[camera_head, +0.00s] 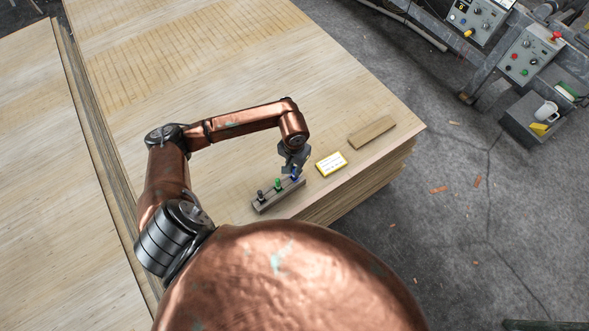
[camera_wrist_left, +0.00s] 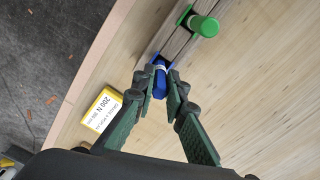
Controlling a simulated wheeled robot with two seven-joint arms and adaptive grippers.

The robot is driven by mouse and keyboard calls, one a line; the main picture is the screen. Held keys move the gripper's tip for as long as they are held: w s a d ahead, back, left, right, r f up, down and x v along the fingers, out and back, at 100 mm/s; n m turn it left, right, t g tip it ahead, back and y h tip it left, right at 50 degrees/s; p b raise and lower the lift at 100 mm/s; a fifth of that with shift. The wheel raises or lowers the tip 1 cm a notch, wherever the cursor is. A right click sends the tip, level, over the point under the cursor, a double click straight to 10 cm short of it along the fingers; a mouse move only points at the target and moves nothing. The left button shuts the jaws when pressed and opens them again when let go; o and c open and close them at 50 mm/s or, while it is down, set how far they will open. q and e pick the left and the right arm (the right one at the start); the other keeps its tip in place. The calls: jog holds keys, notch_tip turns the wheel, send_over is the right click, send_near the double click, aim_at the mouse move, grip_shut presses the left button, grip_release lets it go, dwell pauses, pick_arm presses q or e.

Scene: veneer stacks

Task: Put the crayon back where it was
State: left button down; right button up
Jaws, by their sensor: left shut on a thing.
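A grey-brown block holder (camera_head: 267,204) lies near the edge of the veneer stack; it also shows in the wrist view (camera_wrist_left: 178,42). A black crayon (camera_head: 261,196) and a green crayon (camera_head: 278,185) stand in it; the green one shows in the wrist view (camera_wrist_left: 204,25). My left gripper (camera_head: 294,168) is shut on the blue crayon (camera_wrist_left: 159,78), at the holder's right end in the head view. The blue crayon (camera_head: 295,177) is partly hidden by the fingers. I cannot tell how deep it sits in the holder. My right gripper is not in view.
A yellow-and-white label card (camera_head: 331,163) lies close right of the holder; the wrist view shows it too (camera_wrist_left: 102,110). A wood strip (camera_head: 372,132) lies further right. The veneer stack (camera_head: 230,75) is otherwise clear, with its edge close to the holder.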

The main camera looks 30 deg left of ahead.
pick_arm(q)
jog(key=shift+f, duration=0.15)
jog(key=c, duration=2)
grip_release()
jog(key=shift+o, duration=0.2)
notch_tip(320, 180, up, 12)
jog(key=shift+r+p, duration=0.2)
jog(key=shift+p, duration=0.1)
